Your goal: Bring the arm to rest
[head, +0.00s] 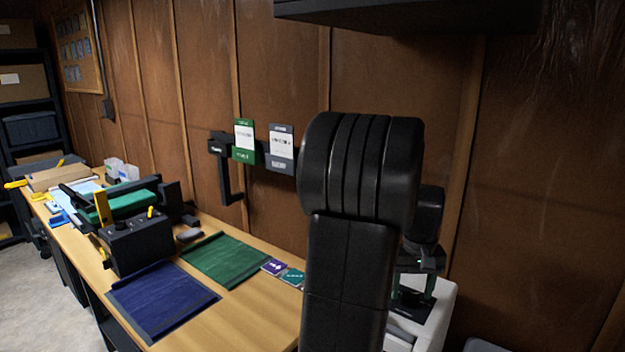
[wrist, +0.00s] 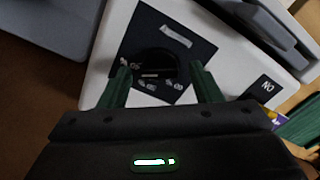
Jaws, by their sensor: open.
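My arm stands upright in the right half of the head view, its thick black links hiding part of the bench. My gripper (wrist: 161,80) shows in the wrist view with two green fingers apart and nothing between them. It points down over a white machine (wrist: 112,55) with a black panel and a dark round part below the fingers. I cannot tell how far above it the fingertips are. In the head view the white machine (head: 436,318) is partly hidden behind my arm.
The wooden bench (head: 250,318) holds a blue mat (head: 163,300), a green mat (head: 226,260), two small cards and a black device (head: 138,245). Green and grey tags hang on the wall rack (head: 225,175). A dark overhead shelf (head: 410,14) juts out above my arm.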

